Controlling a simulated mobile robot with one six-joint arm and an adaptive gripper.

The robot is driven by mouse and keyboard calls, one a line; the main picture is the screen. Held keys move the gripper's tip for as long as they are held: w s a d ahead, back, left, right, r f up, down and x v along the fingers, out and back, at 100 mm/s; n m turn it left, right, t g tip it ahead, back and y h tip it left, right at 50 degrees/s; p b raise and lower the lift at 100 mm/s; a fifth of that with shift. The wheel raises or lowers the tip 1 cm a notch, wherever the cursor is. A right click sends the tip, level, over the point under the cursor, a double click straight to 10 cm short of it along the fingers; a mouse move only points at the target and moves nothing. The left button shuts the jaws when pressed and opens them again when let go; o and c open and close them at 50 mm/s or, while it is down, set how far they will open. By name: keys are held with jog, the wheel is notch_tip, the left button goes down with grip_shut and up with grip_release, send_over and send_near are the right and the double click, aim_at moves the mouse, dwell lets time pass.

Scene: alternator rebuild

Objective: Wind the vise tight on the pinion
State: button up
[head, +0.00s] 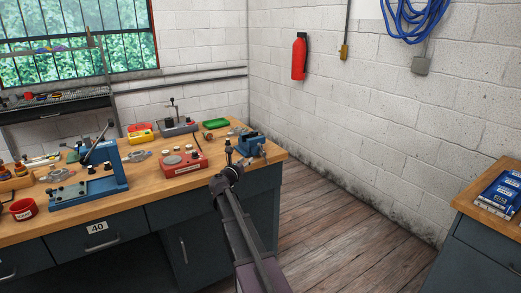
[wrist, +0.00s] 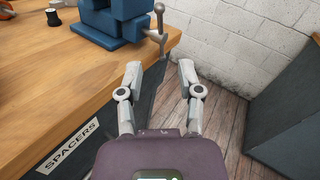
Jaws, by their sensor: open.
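The blue vise (wrist: 112,24) stands at the bench's corner in the wrist view, and it also shows in the head view (head: 251,145). Its grey screw and crossbar handle (wrist: 158,30) stick out past the bench edge, with the bar roughly upright. My gripper (wrist: 160,72) is open and empty, its two fingers spread just short of the handle, apart from it. In the head view my arm hides most of the gripper. I cannot make out the pinion; the vise jaws are cut off at the top of the wrist view.
The wooden bench (wrist: 45,88) has a drawer labelled SPACERS (wrist: 68,147) below. A red block (head: 184,170) and a blue press (head: 100,170) stand left of the vise. Bare floor (head: 330,225) lies right of the bench; a second cabinet with blue packs (head: 500,193) is farther right.

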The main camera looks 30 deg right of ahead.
aim_at(263, 154)
jog(key=shift+w+d, duration=0.1)
jog(key=x, duration=1.3)
jog(key=shift+w+d, duration=0.15)
jog(key=shift+d, duration=0.05)
grip_shut()
